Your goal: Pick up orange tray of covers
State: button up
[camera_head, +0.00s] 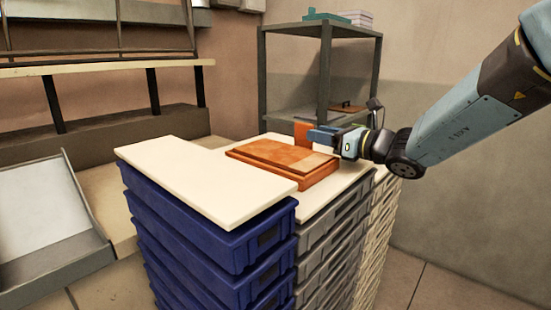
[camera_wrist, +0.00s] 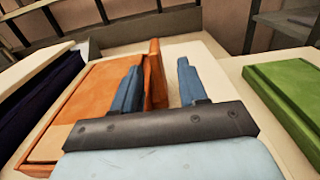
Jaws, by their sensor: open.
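The orange tray (camera_head: 275,158) lies flat on a pale board on top of stacked crates, and flat orange covers appear to lie in it. It fills the left of the wrist view (camera_wrist: 85,100). An upright orange panel (camera_wrist: 155,75) rises along the tray's right side; it also shows in the head view (camera_head: 302,130). My gripper (camera_head: 318,138) is at the tray's right side. In the wrist view my gripper (camera_wrist: 160,82) is open, its two blue fingers apart. The panel appears between them, nearer the left finger. Contact cannot be told.
Blue crates (camera_head: 215,245) and grey crates (camera_head: 335,225) stand stacked under pale boards. A green tray (camera_wrist: 285,95) lies to the right in the wrist view. A grey shelf (camera_head: 322,75) stands behind. A tilted grey-framed panel (camera_head: 45,220) is at the left. Floor at the right is clear.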

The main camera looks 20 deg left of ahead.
aim_at(296, 130)
jog(key=shift+x, duration=3.65)
jog(key=shift+f, duration=0.1)
grip_shut()
